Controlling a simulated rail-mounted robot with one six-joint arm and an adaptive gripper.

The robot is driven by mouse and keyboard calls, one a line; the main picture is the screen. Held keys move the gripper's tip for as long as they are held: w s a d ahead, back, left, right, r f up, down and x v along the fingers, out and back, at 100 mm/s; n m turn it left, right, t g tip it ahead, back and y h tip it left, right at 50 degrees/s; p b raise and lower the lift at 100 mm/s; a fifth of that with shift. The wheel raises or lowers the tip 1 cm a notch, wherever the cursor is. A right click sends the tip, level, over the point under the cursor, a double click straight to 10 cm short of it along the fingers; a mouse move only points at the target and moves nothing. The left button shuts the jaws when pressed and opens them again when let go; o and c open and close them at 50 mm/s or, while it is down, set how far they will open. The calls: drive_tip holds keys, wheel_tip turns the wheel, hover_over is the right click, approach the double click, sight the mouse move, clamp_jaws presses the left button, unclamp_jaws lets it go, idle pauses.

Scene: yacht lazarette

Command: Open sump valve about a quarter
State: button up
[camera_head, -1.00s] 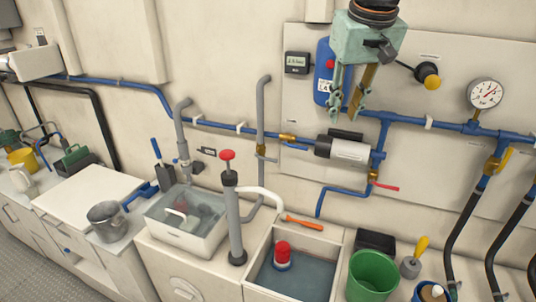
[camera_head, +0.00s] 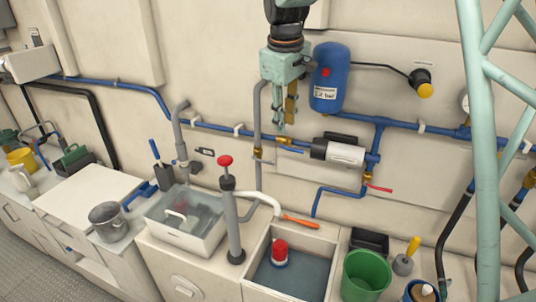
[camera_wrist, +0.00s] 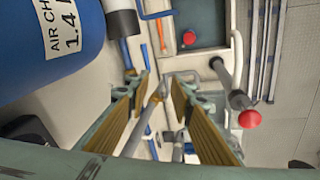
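No readable label marks the sump valve. In the head view, a brass valve (camera_head: 257,152) sits on the upright grey pipe (camera_head: 257,110), with a small grey handle. A brass fitting with a blue lever (camera_head: 290,151) is at the left of the white-and-black cylinder, and a red lever (camera_head: 379,188) is below its right end. My gripper (camera_head: 284,127) points down, open and empty, just right of the grey pipe and above the blue lever. Whether it touches anything is unclear. In the wrist view the fingers (camera_wrist: 156,80) stand apart, with a grey rod-like part visible between them.
The blue air tank (camera_head: 330,75) is close on the right of my gripper. The white-and-black cylinder (camera_head: 337,152) is below right. A red-topped hand pump (camera_head: 225,161) rises below left, beside an open sump (camera_head: 300,247).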

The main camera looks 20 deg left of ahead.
sight(266, 162)
drive_tip(key=w+a+f+n+p, duration=0.1)
drive_tip(key=a+f+n, duration=0.2)
drive_tip(key=a, duration=0.4)
drive_tip(key=shift+a+f+n+h+p, duration=0.3)
drive_tip(key=shift+f+p, duration=0.1)
drive_tip(key=shift+f, duration=0.25)
drive_tip(key=shift+x, duration=6.9)
drive_tip(key=shift+s, duration=0.15)
drive_tip(key=shift+c, duration=0.2)
clamp_jaws()
